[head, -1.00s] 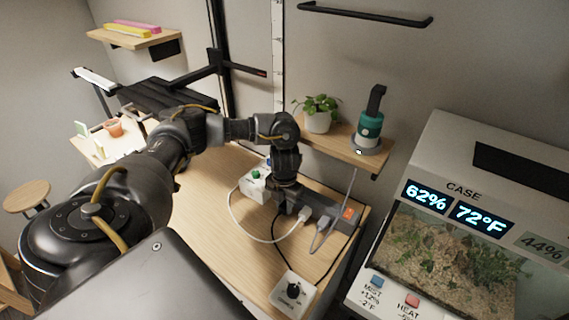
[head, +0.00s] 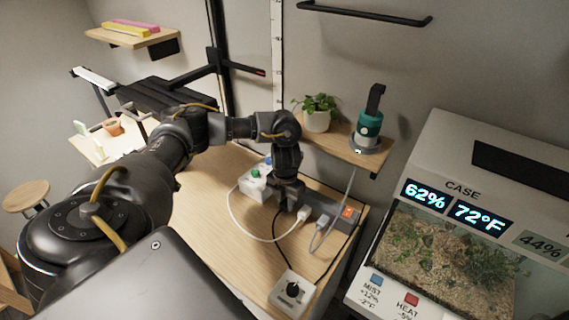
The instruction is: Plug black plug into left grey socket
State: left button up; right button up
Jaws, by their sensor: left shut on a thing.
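My left gripper (head: 289,203) points down at the left end of the grey power strip (head: 329,208). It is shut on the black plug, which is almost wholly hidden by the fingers. A black cable (head: 278,229) comes out beside the fingers and runs down to the front. The left grey socket is hidden under the gripper, so I cannot tell whether the plug is in it or just above it. A white plug (head: 303,214) and a grey plug (head: 322,221) sit in the strip to the right. My right gripper is not in view.
A white box with a green button (head: 256,178) stands behind left. A white box with a black knob (head: 293,289) stands at the desk's front. White, grey and black cables lie around the strip. A terrarium case (head: 455,240) stands to the right.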

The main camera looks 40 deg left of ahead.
pick_arm(q)
jog(key=shift+w, duration=0.35)
jog(key=o, duration=1.1)
